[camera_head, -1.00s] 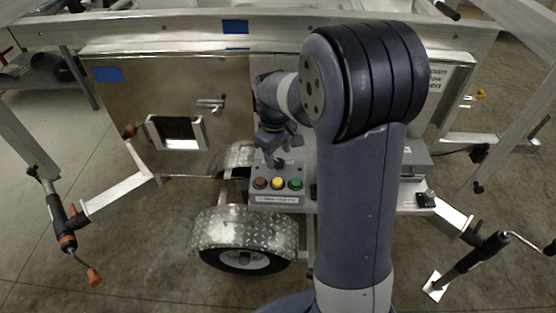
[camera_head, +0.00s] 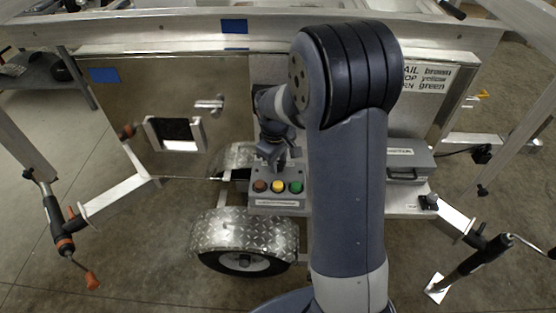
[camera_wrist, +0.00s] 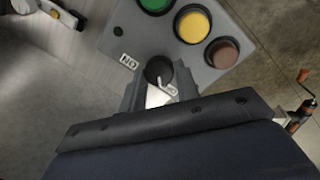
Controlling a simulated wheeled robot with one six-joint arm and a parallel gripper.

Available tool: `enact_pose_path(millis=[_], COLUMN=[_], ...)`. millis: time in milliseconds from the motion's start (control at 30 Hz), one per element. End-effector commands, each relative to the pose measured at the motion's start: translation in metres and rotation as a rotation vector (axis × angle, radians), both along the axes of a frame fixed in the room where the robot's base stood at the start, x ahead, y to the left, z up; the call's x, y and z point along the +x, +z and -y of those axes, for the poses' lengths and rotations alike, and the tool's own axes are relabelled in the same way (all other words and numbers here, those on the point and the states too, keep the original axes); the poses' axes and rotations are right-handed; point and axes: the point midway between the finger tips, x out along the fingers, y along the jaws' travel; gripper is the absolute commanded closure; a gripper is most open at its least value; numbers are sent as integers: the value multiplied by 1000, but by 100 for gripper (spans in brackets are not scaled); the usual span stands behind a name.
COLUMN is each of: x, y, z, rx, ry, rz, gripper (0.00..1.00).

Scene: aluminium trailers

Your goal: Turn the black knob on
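The black knob (camera_wrist: 158,70) is on the grey control box (camera_wrist: 112,37) in the wrist view, with a pale pointer mark on its face. A label that reads ON upside down sits beside it, and another label is partly hidden by a finger. My gripper (camera_wrist: 160,88) is open, with one finger at each side of the knob's near edge; I cannot tell if they touch it. In the head view my gripper (camera_head: 273,160) is just behind the control box (camera_head: 277,202), and the knob is hidden there.
The box has brown (camera_head: 260,186), yellow (camera_head: 278,187) and green (camera_head: 296,187) buttons. A grey case (camera_head: 408,164) lies to the right on the trailer. A sign (camera_head: 428,76) names brown, yellow and green. A fender and wheel (camera_head: 243,240) are below left.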

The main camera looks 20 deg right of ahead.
Motion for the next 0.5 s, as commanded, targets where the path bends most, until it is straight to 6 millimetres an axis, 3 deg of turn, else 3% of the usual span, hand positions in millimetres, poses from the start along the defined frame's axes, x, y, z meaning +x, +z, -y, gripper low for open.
enact_pose_path(millis=[233, 500], x=[0, 0], y=[0, 1], z=[0, 0], rx=[-1, -1], ry=[0, -29], rz=[1, 1], gripper=[92, 92])
